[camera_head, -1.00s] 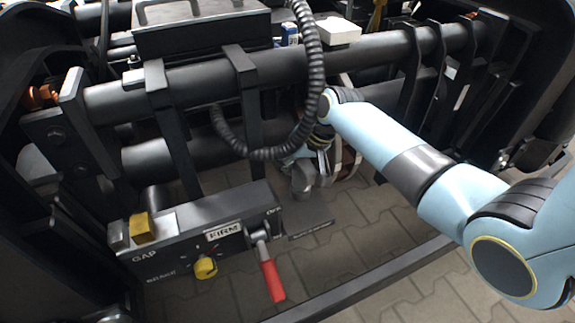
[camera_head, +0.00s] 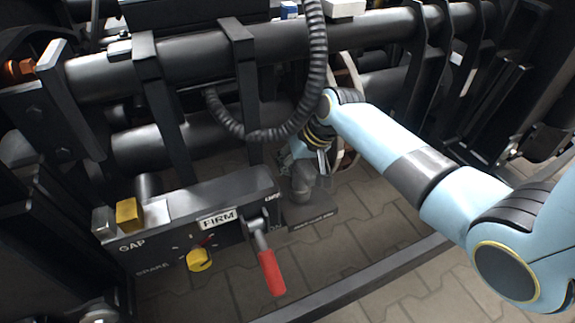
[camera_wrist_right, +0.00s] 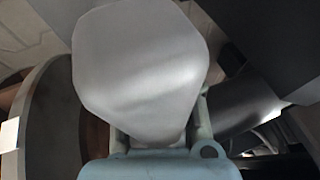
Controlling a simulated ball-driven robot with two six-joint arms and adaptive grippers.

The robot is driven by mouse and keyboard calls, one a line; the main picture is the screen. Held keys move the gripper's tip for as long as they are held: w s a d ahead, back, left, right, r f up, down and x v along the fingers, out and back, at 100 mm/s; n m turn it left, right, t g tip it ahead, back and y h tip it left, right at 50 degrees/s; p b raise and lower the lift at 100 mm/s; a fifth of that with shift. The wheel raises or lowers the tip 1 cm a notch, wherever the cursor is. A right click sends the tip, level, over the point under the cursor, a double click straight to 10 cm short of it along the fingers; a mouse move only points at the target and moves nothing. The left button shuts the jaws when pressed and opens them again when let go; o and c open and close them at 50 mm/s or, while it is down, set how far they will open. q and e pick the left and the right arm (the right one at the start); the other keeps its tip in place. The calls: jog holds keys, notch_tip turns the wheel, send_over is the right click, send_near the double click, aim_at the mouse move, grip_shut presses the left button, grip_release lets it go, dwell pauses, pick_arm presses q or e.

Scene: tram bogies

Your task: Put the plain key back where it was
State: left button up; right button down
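The plain key is a smooth grey piece (camera_head: 303,183) in the middle of the head view. In the right wrist view its broad grey face (camera_wrist_right: 140,70) fills the centre and narrows down between my finger parts. My right gripper (camera_head: 314,160) points down and looks shut on this grey piece; the arm hides part of the grip. The key is at or just above a dark labelled plate (camera_head: 312,215) beside the control box (camera_head: 180,215); I cannot tell whether they touch. My left gripper is not in view.
A coiled black hose (camera_head: 318,65) hangs close to my right wrist. Dark bogie tubes (camera_head: 190,65) lie behind.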

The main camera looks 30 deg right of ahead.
jog(key=shift+f+b, duration=0.3)
jog(key=shift+f, duration=0.3)
dwell(0.4)
jog(key=c, duration=2)
grip_release()
jog(key=o, duration=0.6)
jog(key=shift+o, duration=0.2)
